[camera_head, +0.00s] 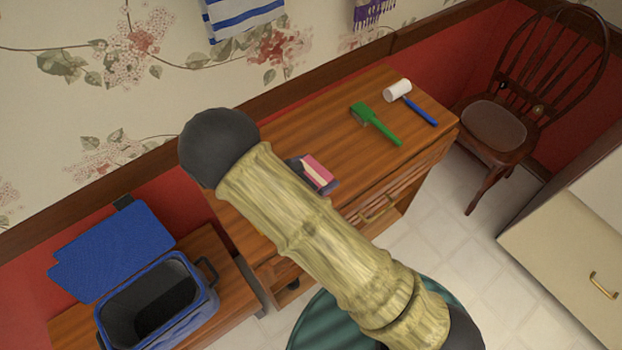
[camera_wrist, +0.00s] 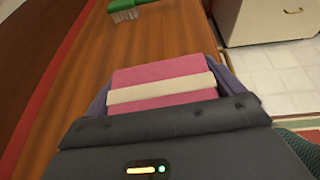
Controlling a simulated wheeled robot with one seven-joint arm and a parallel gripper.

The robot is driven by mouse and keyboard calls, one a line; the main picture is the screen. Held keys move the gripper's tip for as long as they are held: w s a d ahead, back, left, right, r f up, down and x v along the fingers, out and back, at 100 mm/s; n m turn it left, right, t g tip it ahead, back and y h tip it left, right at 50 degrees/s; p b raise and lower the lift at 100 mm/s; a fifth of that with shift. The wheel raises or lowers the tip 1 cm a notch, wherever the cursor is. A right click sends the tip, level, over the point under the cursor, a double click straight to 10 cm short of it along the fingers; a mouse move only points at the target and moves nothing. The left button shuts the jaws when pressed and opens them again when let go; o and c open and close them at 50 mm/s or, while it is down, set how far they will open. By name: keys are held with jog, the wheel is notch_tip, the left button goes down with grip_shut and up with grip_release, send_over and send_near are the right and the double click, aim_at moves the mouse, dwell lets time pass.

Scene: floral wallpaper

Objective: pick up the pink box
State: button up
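The pink box (camera_wrist: 160,71) has a pale cream band across it and fills the middle of the wrist view. The purple fingers of my gripper (camera_wrist: 165,85) lie on its left and right sides, with no clear gap showing. Whether they press on the box I cannot tell. In the head view the pink box (camera_head: 318,170) shows over the wooden table (camera_head: 280,120), with dark gripper parts beside it. My arm hides part of the gripper. Whether the box rests on the table or is raised is unclear.
A green brush (camera_head: 376,124) and a white-headed mallet with a blue handle (camera_head: 411,100) lie further right on the table. An open blue cooler (camera_head: 207,307) stands at lower left. A wooden chair (camera_head: 495,125) and a cream cabinet (camera_head: 565,240) stand to the right.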

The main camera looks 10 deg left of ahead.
aim_at(316, 169)
jog(key=c, duration=0.6)
jog(key=shift+r, duration=0.1)
notch_tip(316, 169, up, 9)
jog(key=shift+w+r, duration=0.1)
jog(key=shift+s+r, duration=0.2)
jog(key=shift+r, duration=0.2)
jog(key=shift+w, duration=0.1)
jog(key=shift+f, duration=0.1)
